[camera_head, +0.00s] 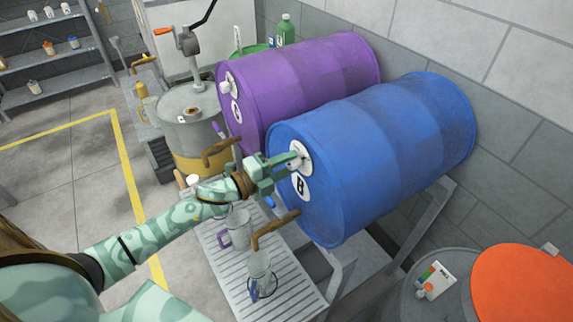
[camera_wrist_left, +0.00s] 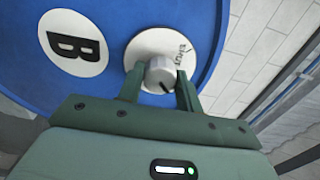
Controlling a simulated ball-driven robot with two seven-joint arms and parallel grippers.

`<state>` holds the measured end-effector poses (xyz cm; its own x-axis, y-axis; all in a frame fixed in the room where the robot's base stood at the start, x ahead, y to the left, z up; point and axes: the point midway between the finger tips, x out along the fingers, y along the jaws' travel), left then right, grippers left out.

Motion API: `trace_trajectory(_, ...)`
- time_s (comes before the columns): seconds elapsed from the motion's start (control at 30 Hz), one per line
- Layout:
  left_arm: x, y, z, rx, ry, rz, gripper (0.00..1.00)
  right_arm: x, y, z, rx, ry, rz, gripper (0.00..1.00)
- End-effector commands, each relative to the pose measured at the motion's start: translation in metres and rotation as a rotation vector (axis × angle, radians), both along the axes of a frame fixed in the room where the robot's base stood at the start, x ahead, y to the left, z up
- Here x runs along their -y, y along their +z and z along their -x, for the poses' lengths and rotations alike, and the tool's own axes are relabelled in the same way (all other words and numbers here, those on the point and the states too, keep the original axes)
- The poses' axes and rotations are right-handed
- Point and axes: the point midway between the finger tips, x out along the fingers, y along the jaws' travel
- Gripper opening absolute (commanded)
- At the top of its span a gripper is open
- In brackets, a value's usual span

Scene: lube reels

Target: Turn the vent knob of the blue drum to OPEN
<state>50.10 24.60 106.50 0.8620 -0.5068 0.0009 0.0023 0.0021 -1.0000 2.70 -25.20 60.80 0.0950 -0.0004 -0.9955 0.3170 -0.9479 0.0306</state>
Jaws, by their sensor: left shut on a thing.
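The blue drum (camera_head: 375,150) lies on its side on a rack, its end face with a white "B" label (camera_head: 301,186) toward me. The vent knob (camera_wrist_left: 160,74) is a pale grey cylinder on a round white dial (camera_wrist_left: 150,45) on that face. Small lettering, apparently SHUT, shows beside the knob; I see no OPEN mark. A dark mark shows on the knob's lower edge in the wrist view. My left gripper (camera_head: 284,166) is shut on the knob, with one green finger on each side (camera_wrist_left: 158,90). My right gripper is not in view.
A purple drum (camera_head: 300,85) lies beside the blue one. Brown taps (camera_head: 275,229) stick out below the faces, over clear jugs (camera_head: 261,272) on a slatted tray (camera_head: 225,270). A grey drum with a crank pump (camera_head: 190,115) stands behind. An orange-topped drum (camera_head: 525,285) is at right.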

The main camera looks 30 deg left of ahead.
Motion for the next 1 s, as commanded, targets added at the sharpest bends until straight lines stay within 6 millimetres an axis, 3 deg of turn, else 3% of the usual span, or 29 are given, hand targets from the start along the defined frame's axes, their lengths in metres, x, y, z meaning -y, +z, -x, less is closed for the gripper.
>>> trace_trajectory(0.43, 0.000, -0.002, 0.001, 0.004, -0.001, -0.014, 0.12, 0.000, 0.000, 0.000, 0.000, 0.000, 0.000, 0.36)
trace_trajectory(0.47, 0.000, -0.002, 0.001, 0.004, -0.001, -0.014, 0.38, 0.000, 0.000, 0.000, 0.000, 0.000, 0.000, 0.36)
trace_trajectory(0.53, 0.000, -0.002, 0.001, 0.005, -0.001, -0.014, 0.57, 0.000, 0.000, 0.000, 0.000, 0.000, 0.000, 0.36)
trace_trajectory(0.83, -0.001, -0.001, 0.001, 0.004, 0.000, -0.011, 0.57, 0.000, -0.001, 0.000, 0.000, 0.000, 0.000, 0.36)
trace_trajectory(1.0, -0.010, -0.003, 0.018, 0.002, -0.001, -0.013, 0.57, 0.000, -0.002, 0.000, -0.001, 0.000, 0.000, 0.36)
